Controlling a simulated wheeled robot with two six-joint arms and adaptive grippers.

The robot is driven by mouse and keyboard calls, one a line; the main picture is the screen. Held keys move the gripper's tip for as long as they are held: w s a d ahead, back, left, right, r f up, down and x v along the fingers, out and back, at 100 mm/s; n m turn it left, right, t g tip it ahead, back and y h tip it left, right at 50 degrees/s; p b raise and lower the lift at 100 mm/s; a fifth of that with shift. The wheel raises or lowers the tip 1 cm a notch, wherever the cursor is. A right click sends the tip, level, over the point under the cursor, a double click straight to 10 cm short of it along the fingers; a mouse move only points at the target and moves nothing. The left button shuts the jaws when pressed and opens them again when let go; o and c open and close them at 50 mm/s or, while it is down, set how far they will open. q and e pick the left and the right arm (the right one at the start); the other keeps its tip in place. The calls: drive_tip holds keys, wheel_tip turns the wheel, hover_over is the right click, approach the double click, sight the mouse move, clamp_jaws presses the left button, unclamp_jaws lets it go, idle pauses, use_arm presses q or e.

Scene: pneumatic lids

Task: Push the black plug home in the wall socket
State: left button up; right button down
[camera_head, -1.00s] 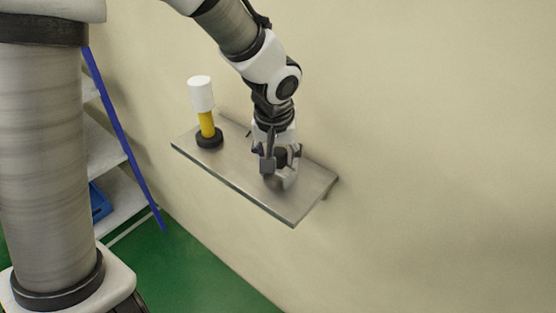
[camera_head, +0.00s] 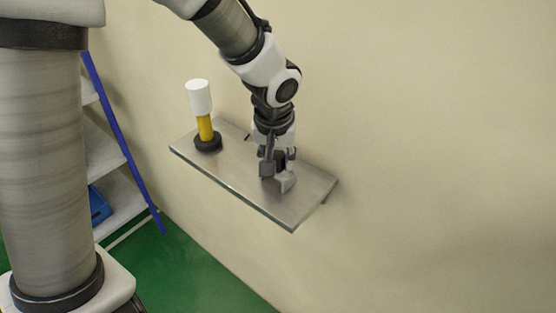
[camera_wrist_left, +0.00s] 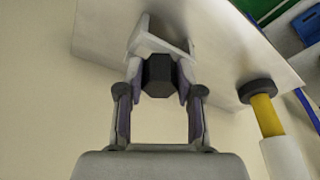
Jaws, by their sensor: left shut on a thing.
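My left gripper (camera_head: 276,170) points down over a metal wall shelf. It is shut on a dark, many-sided block, which looks like the black plug (camera_wrist_left: 158,75); in the head view the fingers mostly cover it. A light grey angled holder (camera_head: 287,183) is on the shelf just below the fingers. It also shows in the left wrist view (camera_wrist_left: 150,40), right beside the plug. I cannot tell whether the plug still touches the holder. I cannot make out a wall socket in either view. My right gripper is not in view.
The metal shelf (camera_head: 235,180) juts from a plain beige wall (camera_head: 430,150). A rack with a blue post (camera_head: 125,140) stands at the left.

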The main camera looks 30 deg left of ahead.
sight(278, 154)
use_arm(q)
drive_tip(key=shift+r+p, duration=1.9)
drive_tip(key=shift+r, duration=0.45)
drive_tip(key=shift+f, duration=0.15)
